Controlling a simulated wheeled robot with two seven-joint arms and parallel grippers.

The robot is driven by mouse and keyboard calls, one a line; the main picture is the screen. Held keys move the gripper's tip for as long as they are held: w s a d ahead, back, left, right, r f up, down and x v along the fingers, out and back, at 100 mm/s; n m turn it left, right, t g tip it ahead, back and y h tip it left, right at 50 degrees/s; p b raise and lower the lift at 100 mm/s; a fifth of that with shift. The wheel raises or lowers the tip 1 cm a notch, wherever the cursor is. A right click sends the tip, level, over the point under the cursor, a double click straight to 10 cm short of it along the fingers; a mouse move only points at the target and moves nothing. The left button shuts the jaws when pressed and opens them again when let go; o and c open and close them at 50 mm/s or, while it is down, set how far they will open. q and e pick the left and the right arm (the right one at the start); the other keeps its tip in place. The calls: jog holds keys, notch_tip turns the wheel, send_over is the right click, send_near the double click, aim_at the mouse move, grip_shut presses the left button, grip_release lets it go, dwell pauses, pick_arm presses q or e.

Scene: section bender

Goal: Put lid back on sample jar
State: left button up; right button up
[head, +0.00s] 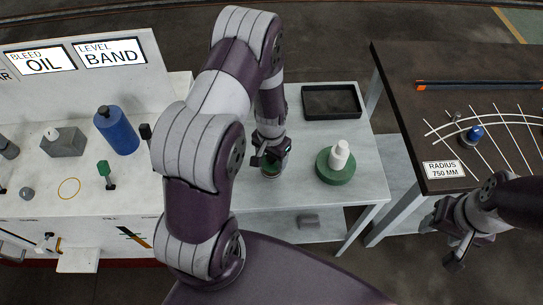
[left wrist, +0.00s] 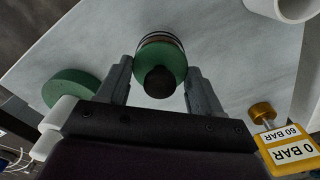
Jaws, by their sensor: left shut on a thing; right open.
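The sample jar (head: 270,175) stands on the pale table below my left gripper (head: 271,160), mostly hidden by it in the head view. In the left wrist view a round green lid (left wrist: 147,60) with a black knob (left wrist: 160,82) lies between the two fingers of my left gripper (left wrist: 160,72). A banded rim (left wrist: 158,38) shows just behind the lid; whether lid and jar touch is not clear. My left gripper is shut on the lid. My right gripper (head: 448,240) is open and empty, low at the right, away from the jar.
A green disc (head: 335,176) with a white bottle (head: 340,153) stands right of the jar; the disc also shows in the left wrist view (left wrist: 70,86). A black tray (head: 331,101) lies behind. A dark table (head: 400,75) is at right, a white bench (head: 75,210) with a blue cylinder (head: 117,132) at left.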

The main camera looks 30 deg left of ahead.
pick_arm(q)
jog(key=shift+s+f, duration=0.25)
jog(key=shift+f, duration=0.05)
dwell(0.4)
jog(key=o, duration=0.6)
jog(key=shift+s, duration=0.1)
jog(key=shift+d+f, duration=0.1)
jog(key=shift+o, duration=0.9)
jog(key=o, duration=0.4)
